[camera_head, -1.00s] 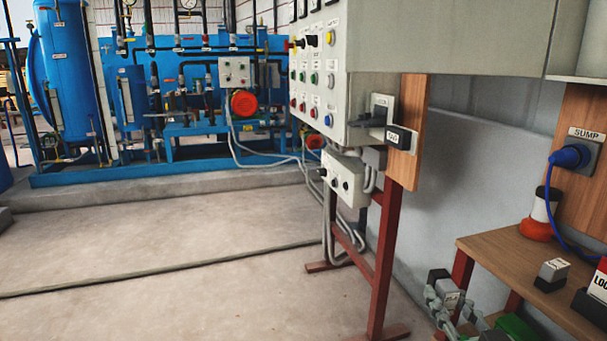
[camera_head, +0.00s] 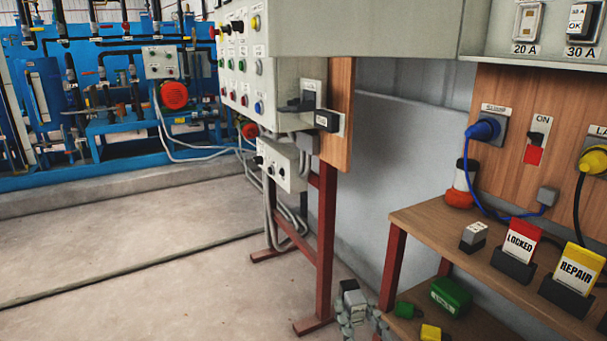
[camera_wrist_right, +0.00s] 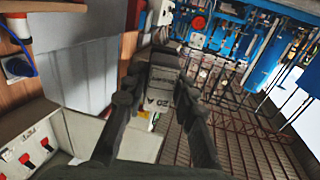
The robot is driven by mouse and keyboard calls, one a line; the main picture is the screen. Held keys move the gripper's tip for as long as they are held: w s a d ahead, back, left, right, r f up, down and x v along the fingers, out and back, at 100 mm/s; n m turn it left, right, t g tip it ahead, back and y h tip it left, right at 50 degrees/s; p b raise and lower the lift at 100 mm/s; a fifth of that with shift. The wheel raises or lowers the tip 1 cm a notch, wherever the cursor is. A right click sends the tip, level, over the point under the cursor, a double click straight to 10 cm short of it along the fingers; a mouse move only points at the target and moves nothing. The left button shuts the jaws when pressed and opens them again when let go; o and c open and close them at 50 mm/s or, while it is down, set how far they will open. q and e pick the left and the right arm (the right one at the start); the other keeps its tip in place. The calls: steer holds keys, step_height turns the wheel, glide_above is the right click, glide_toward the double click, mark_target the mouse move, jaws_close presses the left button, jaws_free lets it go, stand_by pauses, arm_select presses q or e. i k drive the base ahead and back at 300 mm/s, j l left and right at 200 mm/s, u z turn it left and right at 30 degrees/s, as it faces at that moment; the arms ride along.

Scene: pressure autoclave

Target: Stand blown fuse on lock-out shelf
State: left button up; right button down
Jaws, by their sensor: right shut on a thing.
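The fuse (camera_head: 354,299), a grey block with a dark end, is in my right gripper (camera_head: 357,308) at the bottom middle of the head view. In the right wrist view the fuse (camera_wrist_right: 162,88) shows a "20 A" label between the two dark fingers of the right gripper (camera_wrist_right: 156,95), which are shut on it. The wooden lock-out shelf (camera_head: 430,222) is to the right of the gripper, apart from the held fuse. My left gripper is not in view.
On the shelf stand a small grey block (camera_head: 473,237), a red LOCKED sign (camera_head: 520,243), a yellow REPAIR sign (camera_head: 577,268) and an orange-based lamp (camera_head: 462,185). A blue cable (camera_head: 487,207) hangs behind. A green box (camera_head: 451,295) lies on the lower board.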

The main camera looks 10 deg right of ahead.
mark_target(435, 226)
steer(key=i+z, duration=0.2)
steer(key=i, duration=0.4)
steer(key=i+j+z, duration=0.25)
steer(key=l, duration=0.1)
